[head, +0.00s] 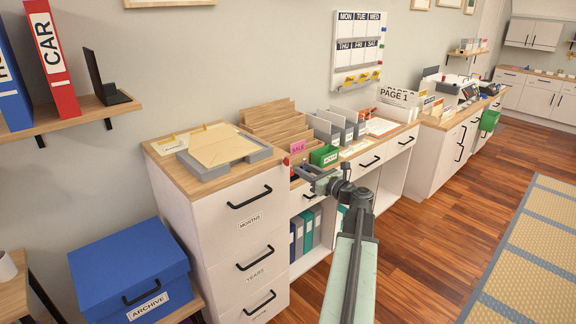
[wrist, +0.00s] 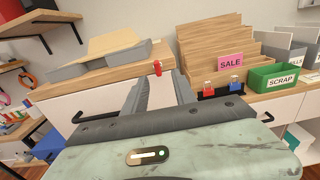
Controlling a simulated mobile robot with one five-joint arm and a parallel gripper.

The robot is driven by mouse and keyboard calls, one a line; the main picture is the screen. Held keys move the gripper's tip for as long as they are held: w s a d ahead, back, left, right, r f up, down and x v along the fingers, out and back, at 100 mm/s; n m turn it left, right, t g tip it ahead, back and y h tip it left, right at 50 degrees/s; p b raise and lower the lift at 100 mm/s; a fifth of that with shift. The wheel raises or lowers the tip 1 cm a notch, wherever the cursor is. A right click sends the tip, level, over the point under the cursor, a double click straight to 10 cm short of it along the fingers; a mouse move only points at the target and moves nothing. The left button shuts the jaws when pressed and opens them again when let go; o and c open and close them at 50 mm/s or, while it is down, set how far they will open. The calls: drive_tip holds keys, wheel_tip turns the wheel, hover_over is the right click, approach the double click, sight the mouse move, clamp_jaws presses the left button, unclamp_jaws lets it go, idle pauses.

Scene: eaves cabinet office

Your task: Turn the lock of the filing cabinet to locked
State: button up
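The white filing cabinet (head: 208,222) with a wooden top stands left of centre in the head view, its drawers closed. My gripper (head: 305,174) is right of the cabinet corner, close to the lock. Its two grey fingers (wrist: 161,84) look apart with nothing between them, and the lock appears clear of them. The lock's exact turn is too small to tell.
A grey tray (head: 215,168) with folders lies on the cabinet top. A green SCRAP box (wrist: 273,78), a red and a blue stamp-like item and a wooden sorter (wrist: 212,50) stand on the desk to the right.

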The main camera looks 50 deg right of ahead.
sight(286, 161)
drive_tip(key=w, duration=0.6)
drive_tip(key=shift+w, duration=0.35)
drive_tip(key=shift+c, duration=0.3)
